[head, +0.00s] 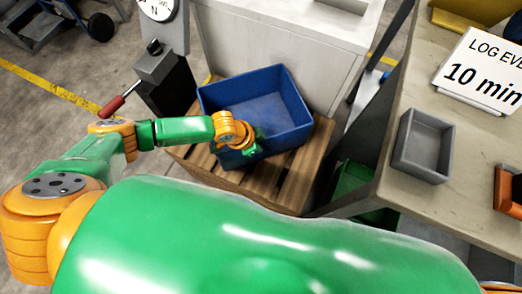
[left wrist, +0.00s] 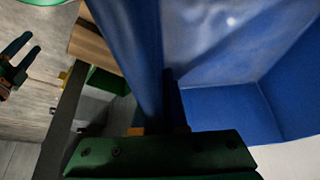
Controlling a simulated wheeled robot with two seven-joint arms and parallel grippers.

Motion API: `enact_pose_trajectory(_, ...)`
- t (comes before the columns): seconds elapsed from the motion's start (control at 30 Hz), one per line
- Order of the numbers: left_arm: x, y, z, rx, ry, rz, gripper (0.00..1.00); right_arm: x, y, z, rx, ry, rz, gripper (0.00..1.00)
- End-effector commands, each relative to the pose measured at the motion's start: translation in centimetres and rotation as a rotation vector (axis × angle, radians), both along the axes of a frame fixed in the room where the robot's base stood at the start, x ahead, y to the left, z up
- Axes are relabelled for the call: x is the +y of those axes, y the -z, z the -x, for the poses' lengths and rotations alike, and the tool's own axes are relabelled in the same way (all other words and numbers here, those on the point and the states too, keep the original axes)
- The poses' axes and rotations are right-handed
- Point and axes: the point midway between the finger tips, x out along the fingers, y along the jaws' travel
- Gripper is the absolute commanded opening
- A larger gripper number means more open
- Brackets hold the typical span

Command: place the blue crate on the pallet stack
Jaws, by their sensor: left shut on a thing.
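The blue crate (head: 290,100) is empty and open at the top, over the wooden pallet stack (head: 290,178) in the head view. I cannot tell whether its base touches the slats. My left gripper (head: 250,146) is shut on the crate's near wall. In the left wrist view my left gripper (left wrist: 175,110) has a dark finger against the blue crate (left wrist: 220,110), and the other finger is mostly hidden. What looks like my right gripper (left wrist: 20,62) shows at the left edge of that view, its fingers apart and empty.
A pale cabinet (head: 285,50) stands right behind the crate. A black post with a red-handled lever (head: 125,95) stands to the left. A workbench (head: 420,205) with a grey bin (head: 423,147) is on the right, with a green bin (head: 355,185) below it.

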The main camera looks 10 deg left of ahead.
Motion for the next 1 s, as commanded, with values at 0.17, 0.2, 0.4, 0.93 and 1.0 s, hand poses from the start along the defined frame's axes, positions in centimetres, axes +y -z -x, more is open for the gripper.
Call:
enact_pose_trajectory(0.17,1.0,2.7,-0.6,-0.002,0.0,0.0,0.0,0.0,1.5,0.0,0.0,0.0,0.0,0.5)
enact_pose_trajectory(0.2,1.0,3.4,-0.6,-0.003,0.001,0.0,0.0,0.0,1.7,0.0,0.0,0.0,0.0,0.5)
enact_pose_trajectory(0.4,0.9,4.2,-0.6,-0.004,0.0,0.001,0.0,0.0,1.8,0.0,0.0,0.001,-0.001,0.5)
enact_pose_trajectory(0.93,0.9,4.3,-0.5,0.0,0.0,0.0,0.4,0.0,1.8,0.0,0.0,0.0,-0.001,0.5)
enact_pose_trajectory(1.0,1.0,4.1,-0.4,0.0,0.0,0.0,0.4,0.0,1.7,0.0,0.0,0.0,-0.001,0.5)
